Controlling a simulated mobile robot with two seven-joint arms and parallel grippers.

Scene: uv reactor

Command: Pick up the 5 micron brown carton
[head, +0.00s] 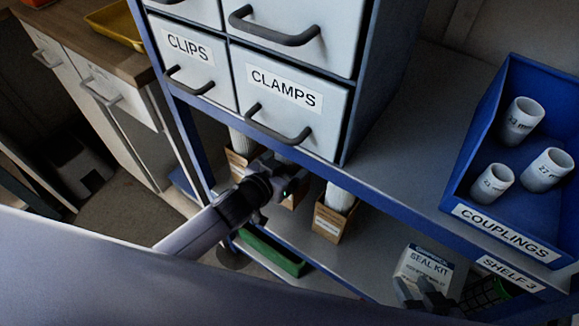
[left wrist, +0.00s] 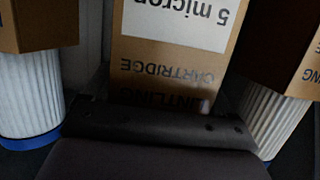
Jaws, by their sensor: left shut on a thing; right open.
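The 5 micron brown carton (left wrist: 140,85) fills the upper middle of the left wrist view, its white label and "CARTRIDGE" print upside down. My left gripper (left wrist: 150,118) is shut on it at the bottom of that view. In the head view my left gripper (head: 286,185) is at the lower shelf below the drawers, and hides most of the middle carton (head: 292,200). Brown cartons with white pleated cartridges stand on both sides, left (head: 238,164) and right (head: 330,224). My right gripper (head: 424,292) is open and empty at the bottom right, in front of the seal kit box.
The clips and clamps drawers (head: 290,90) overhang the cartons closely. A white seal kit box (head: 424,266) and a green item (head: 485,293) stand right on the lower shelf. A green tray (head: 272,252) lies at its front left. A blue couplings bin (head: 510,215) is above right.

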